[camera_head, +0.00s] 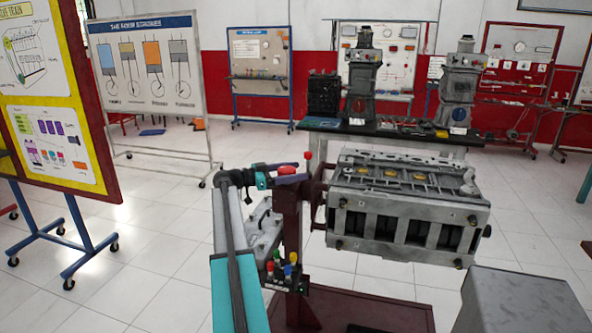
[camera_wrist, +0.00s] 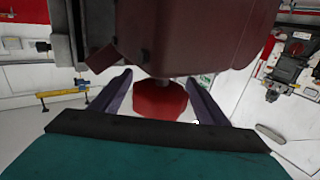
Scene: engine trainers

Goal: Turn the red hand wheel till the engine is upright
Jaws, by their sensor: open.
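The grey engine (camera_head: 405,205) hangs on a dark red stand (camera_head: 291,225). A side with several large dark openings faces my head camera, and a flat face with yellowish spots points up. In the wrist view, the red hand wheel (camera_wrist: 160,100) sits below the dark red stand housing (camera_wrist: 185,35). My gripper (camera_wrist: 162,97) is open, with one purple finger on each side of the wheel; I cannot tell whether either touches it. In the head view, my gripper (camera_head: 291,175) is at the stand's upper post, left of the engine, and small red parts show there.
Coloured knobs (camera_head: 284,268) sit on the stand's lower left. A grey box (camera_head: 522,300) stands at the front right. A black bench (camera_head: 400,130) with engine models is behind. Display boards (camera_head: 145,65) stand at the left and back. White floor is open at right.

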